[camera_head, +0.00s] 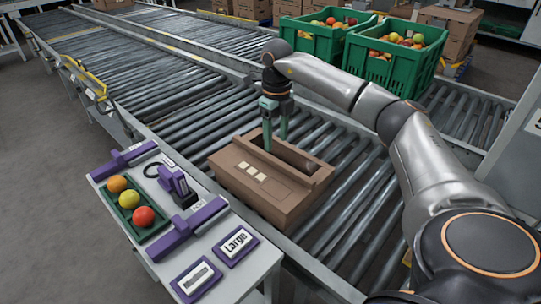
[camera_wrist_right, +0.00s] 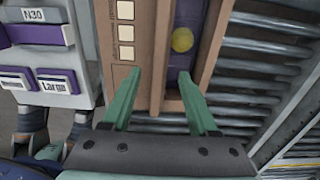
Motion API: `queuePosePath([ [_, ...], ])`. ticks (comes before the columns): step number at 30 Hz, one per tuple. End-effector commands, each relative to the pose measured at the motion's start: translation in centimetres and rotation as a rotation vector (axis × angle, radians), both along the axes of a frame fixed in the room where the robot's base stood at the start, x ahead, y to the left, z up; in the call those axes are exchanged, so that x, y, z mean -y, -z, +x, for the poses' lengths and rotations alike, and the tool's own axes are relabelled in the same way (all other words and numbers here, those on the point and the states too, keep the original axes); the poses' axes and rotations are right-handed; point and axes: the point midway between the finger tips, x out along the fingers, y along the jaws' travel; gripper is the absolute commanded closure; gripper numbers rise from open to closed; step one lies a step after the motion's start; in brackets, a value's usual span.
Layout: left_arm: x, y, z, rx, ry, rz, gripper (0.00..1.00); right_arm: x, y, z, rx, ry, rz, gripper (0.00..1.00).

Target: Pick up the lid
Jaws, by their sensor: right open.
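A brown carton (camera_head: 290,210) sits on the roller conveyor. Its brown lid (camera_head: 262,186), with several pale square labels, covers the near-left part and leaves an opening on the far side. A raised brown strip runs along the opening. In the right wrist view, the lid (camera_wrist_right: 122,85) is at the left, and a yellow fruit (camera_wrist_right: 182,40) shows inside on a purple lining. My right gripper (camera_head: 276,144) is open and points down over the carton. Its fingertips (camera_wrist_right: 160,73) are either side of the raised strip; I cannot tell whether they touch it.
A white side table (camera_head: 225,265) stands at the near left, with a green fruit tray (camera_head: 148,230), purple holders and a "Large" card (camera_head: 236,243). Green crates (camera_head: 372,72) of fruit stand behind the conveyor. Rollers (camera_head: 185,103) left of the carton are clear.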

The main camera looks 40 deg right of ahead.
Motion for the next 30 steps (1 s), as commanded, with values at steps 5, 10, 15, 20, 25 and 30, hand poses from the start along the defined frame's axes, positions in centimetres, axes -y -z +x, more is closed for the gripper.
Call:
queuePosePath([
  [5, 0.1, 0.7, 0.0, -0.006, 0.007, -0.005, 0.50, 0.0, 1.7, 0.0, 0.001, -0.001, 0.001, 0.40],
  [10, 0.1, 1.4, 0.1, -0.010, 0.012, -0.010, 0.50, -0.1, 3.0, 0.2, 0.000, -0.001, 0.002, 0.40],
  [15, 0.1, 2.8, 0.1, -0.021, 0.025, -0.024, 0.50, -0.2, 5.8, 0.5, -0.001, -0.002, 0.002, 0.40],
  [20, 0.2, 3.3, 0.2, -0.031, 0.033, -0.031, 0.50, -0.2, 7.1, 0.5, 0.001, -0.002, 0.002, 0.40],
  [25, 0.3, 3.2, 0.2, -0.033, 0.036, -0.028, 0.50, -0.2, 6.9, 0.5, 0.002, -0.001, 0.002, 0.40],
  [30, 0.3, 3.2, 0.2, -0.033, 0.037, -0.025, 0.50, -0.2, 6.9, 0.5, 0.002, -0.001, 0.002, 0.57],
])
